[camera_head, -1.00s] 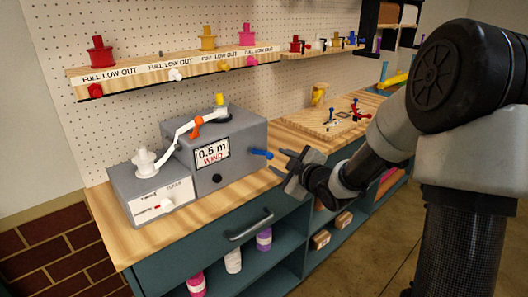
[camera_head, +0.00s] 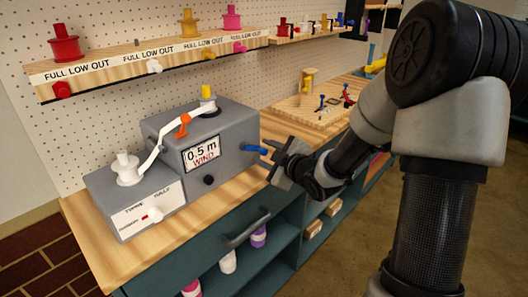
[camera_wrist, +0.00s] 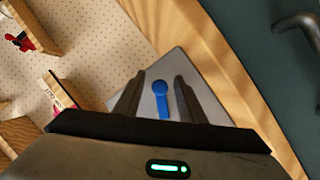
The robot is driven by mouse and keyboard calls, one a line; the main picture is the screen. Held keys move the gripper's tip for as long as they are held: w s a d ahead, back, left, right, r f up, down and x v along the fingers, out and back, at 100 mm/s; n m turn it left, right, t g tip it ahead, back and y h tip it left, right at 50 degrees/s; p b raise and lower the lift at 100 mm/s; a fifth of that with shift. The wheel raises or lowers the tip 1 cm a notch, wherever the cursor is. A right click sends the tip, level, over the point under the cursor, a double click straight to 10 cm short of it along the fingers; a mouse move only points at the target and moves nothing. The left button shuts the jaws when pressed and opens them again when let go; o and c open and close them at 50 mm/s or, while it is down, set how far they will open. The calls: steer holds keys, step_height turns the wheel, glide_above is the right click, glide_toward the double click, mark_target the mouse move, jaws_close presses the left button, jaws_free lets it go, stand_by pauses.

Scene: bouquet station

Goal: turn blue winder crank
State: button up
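The blue winder crank (camera_head: 256,149) sticks out from the right side of the grey winder box (camera_head: 222,150), which carries a "0.5 m WIND" label (camera_head: 202,153). My gripper (camera_head: 271,162) is just right of the crank, pointing at the box side. In the wrist view, the blue crank (camera_wrist: 162,102) shows between the two dark fingers of my gripper (camera_wrist: 158,80). The fingers are apart, with gaps visible on both sides of the crank. I cannot tell exactly how deep the crank sits between them.
A smaller grey box (camera_head: 135,203) with a white spool adjoins the winder on the left. A shelf (camera_head: 150,67) with coloured spools hangs above. The wooden counter (camera_head: 228,194) has a drawer handle (camera_head: 247,231) below its front edge. A wooden board (camera_head: 305,109) lies behind my arm.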

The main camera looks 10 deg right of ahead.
jaws_close()
steer(key=shift+m+p, duration=0.3)
steer(key=shift+p, duration=0.25)
